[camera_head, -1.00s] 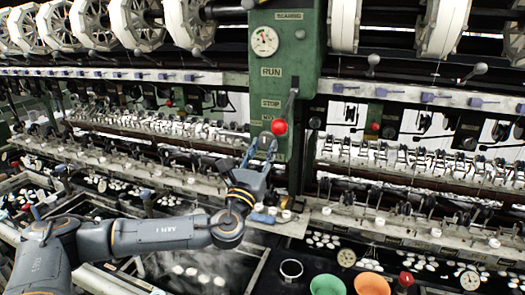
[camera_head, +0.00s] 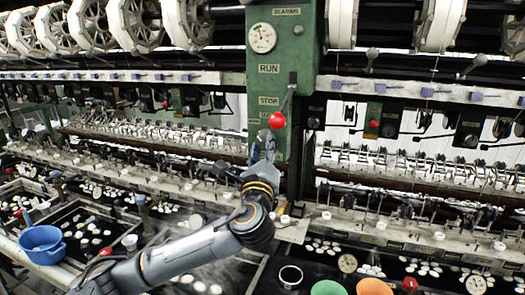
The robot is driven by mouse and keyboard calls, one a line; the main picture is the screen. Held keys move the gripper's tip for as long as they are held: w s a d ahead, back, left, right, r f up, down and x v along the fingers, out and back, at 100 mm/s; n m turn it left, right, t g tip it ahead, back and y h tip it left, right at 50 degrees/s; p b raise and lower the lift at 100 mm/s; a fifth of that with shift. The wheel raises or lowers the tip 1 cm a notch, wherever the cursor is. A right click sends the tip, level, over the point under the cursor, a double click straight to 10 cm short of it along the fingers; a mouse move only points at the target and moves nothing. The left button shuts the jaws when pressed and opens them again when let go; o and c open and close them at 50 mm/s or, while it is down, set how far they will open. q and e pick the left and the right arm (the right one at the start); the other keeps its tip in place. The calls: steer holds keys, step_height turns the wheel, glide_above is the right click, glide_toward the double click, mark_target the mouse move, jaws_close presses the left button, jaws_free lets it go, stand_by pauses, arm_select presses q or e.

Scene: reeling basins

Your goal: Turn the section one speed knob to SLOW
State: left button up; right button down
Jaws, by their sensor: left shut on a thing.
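A green control post (camera_head: 303,60) stands at the centre of the head view, with a round white dial (camera_head: 261,38) and RUN and STOP labels. A lever with a red ball (camera_head: 277,121) hangs at its front. My left gripper (camera_head: 263,147) is at the lower front of the post, just below the red ball. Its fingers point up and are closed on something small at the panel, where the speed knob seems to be. The fingers hide the knob, so its setting cannot be read. My right gripper is not in view.
Basins with white cocoons lie below a long shelf (camera_head: 400,230). A blue bucket (camera_head: 43,240) stands at the left. A green bowl (camera_head: 328,288) and an orange bowl (camera_head: 373,287) sit at the front. Large white reels (camera_head: 95,22) line the top.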

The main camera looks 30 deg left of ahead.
arm_select(q)
steer(key=shift+r+n+g, duration=0.1)
steer(key=shift+n+g, duration=0.2)
steer(key=shift+n, duration=0.4)
steer(key=o, duration=1.1)
steer(key=shift+o, duration=0.2)
steer(key=shift+s+d, duration=0.1)
steer(key=shift+s, duration=0.05)
steer(key=v, duration=1.1)
steer(key=shift+s+d+f, duration=0.15)
steer(key=shift+d+f, duration=0.1)
steer(key=shift+f, duration=0.1)
steer(key=shift+f, duration=0.1)
